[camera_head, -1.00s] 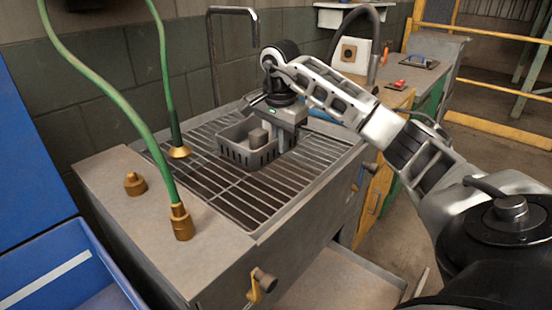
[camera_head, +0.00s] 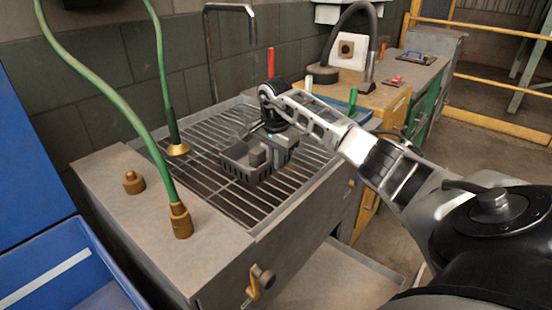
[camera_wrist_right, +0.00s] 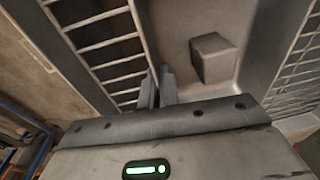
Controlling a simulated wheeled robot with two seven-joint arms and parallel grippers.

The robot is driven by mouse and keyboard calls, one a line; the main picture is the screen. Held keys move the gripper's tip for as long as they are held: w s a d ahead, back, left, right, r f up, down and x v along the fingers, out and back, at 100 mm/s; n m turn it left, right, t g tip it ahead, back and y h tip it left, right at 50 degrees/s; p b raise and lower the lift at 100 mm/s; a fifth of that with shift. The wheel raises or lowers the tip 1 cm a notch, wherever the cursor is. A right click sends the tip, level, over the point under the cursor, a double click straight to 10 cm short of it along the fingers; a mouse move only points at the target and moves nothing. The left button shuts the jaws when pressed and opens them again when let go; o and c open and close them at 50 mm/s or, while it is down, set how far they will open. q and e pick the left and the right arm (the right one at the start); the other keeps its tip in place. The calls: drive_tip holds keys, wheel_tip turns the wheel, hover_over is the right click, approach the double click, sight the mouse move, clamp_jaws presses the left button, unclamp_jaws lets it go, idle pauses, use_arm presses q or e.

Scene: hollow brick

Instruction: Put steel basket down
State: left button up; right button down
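The grey steel basket (camera_head: 240,168) is over the slatted grate of the workbench (camera_head: 225,205) in the head view, with a grey block (camera_head: 257,156) inside it. I cannot tell whether its bottom touches the slats. My right gripper (camera_head: 283,152) is at the basket's right side. In the right wrist view its two fingers (camera_wrist_right: 157,88) stand close together on either side of the basket's wall (camera_wrist_right: 148,35), shut on it. The block (camera_wrist_right: 213,57) shows to the right of the fingers there. My left gripper is not in view.
Two green hoses (camera_head: 100,95) with brass ends hang at the bench's left side, near a brass fitting (camera_head: 133,182). A bent metal pipe (camera_head: 211,60) rises behind the grate. A blue bin (camera_head: 65,270) stands at lower left. The front and left of the grate are bare.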

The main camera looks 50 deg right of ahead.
drive_tip(key=shift+f, duration=0.1)
drive_tip(key=c, duration=1.6)
unclamp_jaws()
drive_tip(key=shift+c, duration=0.2)
wheel_tip(320, 180, up, 12)
drive_tip(key=a, duration=0.1)
drive_tip(key=shift+s, duration=0.45)
